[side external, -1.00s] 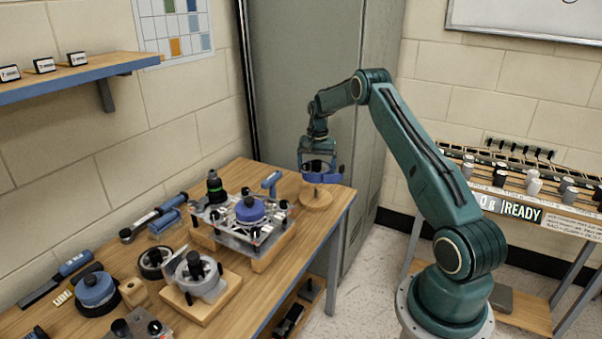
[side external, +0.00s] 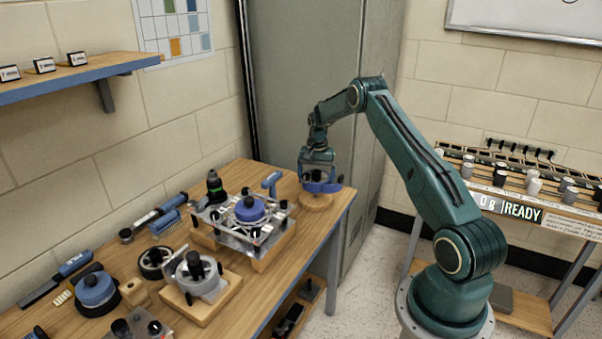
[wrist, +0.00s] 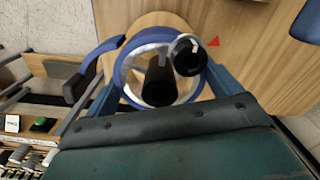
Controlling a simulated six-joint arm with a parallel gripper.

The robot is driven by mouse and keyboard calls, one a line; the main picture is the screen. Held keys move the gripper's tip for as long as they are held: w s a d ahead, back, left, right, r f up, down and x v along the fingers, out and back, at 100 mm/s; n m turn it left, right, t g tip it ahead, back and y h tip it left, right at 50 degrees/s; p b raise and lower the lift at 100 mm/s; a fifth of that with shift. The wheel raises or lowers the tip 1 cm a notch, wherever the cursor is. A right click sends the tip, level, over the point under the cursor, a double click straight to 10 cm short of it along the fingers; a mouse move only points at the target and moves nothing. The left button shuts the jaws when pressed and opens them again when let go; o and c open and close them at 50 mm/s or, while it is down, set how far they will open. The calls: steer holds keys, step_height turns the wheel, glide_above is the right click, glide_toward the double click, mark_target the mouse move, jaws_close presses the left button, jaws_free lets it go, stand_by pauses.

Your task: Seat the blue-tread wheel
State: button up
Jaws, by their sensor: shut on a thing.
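My gripper (side external: 317,171) is low over a round wooden block (side external: 316,202) at the table's right end. It is shut on a blue-rimmed wheel (side external: 322,187). In the wrist view the wheel (wrist: 150,37) shows a blue ring, a silver inside, a black post in the middle and a black knob at the upper right. The wheel is just above or touching the block; I cannot tell which. Another blue-topped round part (side external: 249,208) sits on a metal plate fixture (side external: 232,238) left of the gripper.
A blue and black wheel (side external: 95,288), a black ring (side external: 154,262) and a grey part on a wooden base (side external: 215,302) are at the table's left. A green-topped black tool (side external: 215,188) stands behind the fixture. A grey cabinet (side external: 315,90) rises close behind my gripper.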

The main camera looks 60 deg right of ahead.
steer(key=shift+f, duration=0.15)
steer(key=shift+f, duration=1.05)
steer(key=shift+f, duration=1.15)
stand_by(1.2)
steer(key=o, duration=1.1)
steer(key=shift+c, duration=0.2)
steer(key=shift+r, duration=0.15)
steer(key=shift+r, duration=1.3)
steer(key=shift+o, duration=0.3)
steer(key=shift+r, duration=0.15)
step_height(320, 180, up, 12)
